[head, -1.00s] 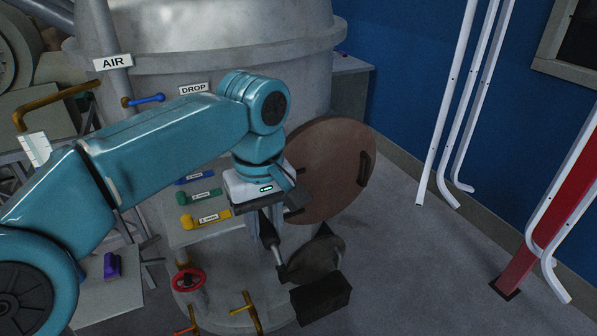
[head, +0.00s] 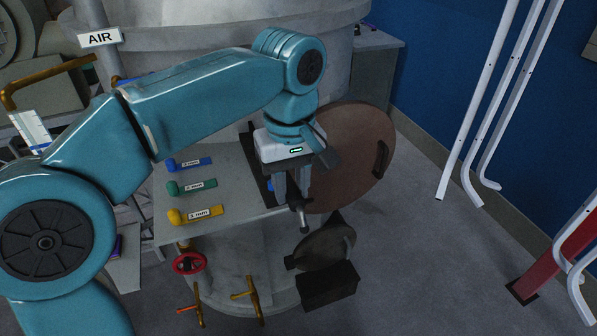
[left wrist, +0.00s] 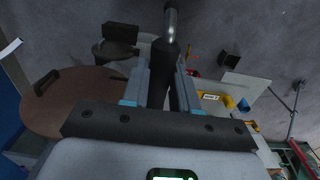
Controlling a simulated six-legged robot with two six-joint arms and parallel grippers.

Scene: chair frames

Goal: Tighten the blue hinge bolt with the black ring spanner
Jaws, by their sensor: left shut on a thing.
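My left gripper (head: 292,200) is shut on a dark-handled tool (head: 305,222), which hangs below the fingers at the bench's right end. A large round brown cover (head: 345,160) stands open right of the gripper. My right gripper is not in view.
The grey bench (head: 225,165) carries blue (head: 190,164), green (head: 192,187) and yellow (head: 195,215) labelled pieces. A red handwheel (head: 189,263) and a dark box (head: 328,286) are below. White pipes (head: 480,100) stand at right. The floor between cover and pipes is clear.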

